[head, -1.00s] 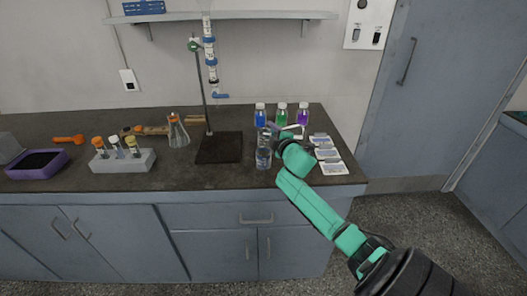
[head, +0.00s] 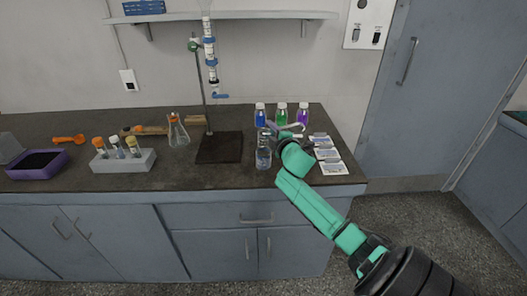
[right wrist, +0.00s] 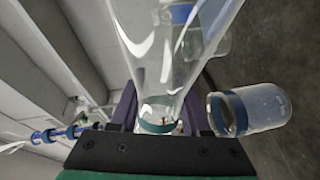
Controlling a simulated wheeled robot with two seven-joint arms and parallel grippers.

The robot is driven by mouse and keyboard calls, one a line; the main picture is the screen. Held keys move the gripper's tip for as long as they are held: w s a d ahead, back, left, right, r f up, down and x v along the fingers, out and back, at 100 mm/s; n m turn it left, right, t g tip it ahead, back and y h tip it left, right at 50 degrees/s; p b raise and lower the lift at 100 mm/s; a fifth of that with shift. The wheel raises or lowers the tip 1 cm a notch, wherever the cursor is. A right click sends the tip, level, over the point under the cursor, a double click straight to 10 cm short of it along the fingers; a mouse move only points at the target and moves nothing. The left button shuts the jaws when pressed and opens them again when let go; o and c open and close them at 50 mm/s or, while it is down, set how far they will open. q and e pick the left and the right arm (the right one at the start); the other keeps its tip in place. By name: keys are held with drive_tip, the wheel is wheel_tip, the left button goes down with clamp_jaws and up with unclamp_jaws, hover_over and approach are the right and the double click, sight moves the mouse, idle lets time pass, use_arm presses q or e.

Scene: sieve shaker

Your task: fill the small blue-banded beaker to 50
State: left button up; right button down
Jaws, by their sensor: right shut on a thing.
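My right gripper (head: 278,134) is at the right part of the bench, behind a small clear glass beaker (head: 263,158). In the right wrist view it is shut on a clear glass flask (right wrist: 165,50) by the narrow part, near a teal band. The flask widens away from the fingers. A clear vessel with a blue band (right wrist: 262,108), seemingly the small beaker, lies to the right of the fingers in that view, apart from them. I cannot read its marks or level. My left gripper is not in view.
Blue (head: 260,117), green (head: 281,115) and purple (head: 303,117) bottles stand behind the gripper. White cards (head: 327,153) lie to its right. A stand (head: 219,150) with a glass column is to the left, then an orange-capped flask (head: 178,133) and a tube rack (head: 124,161).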

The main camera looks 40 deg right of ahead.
drive_tip(key=shift+r+n, duration=0.1)
drive_tip(key=shift+n, duration=0.2)
idle(0.4)
drive_tip(key=shift+a+f+n+h+b, duration=0.1)
drive_tip(key=shift+f+n+h+b, duration=0.2)
drive_tip(key=shift+f+n, duration=0.3)
idle(1.8)
drive_tip(key=shift+w+a+r+n, duration=0.1)
drive_tip(key=shift+r+n, duration=0.15)
drive_tip(key=shift+n, duration=0.35)
idle(1.4)
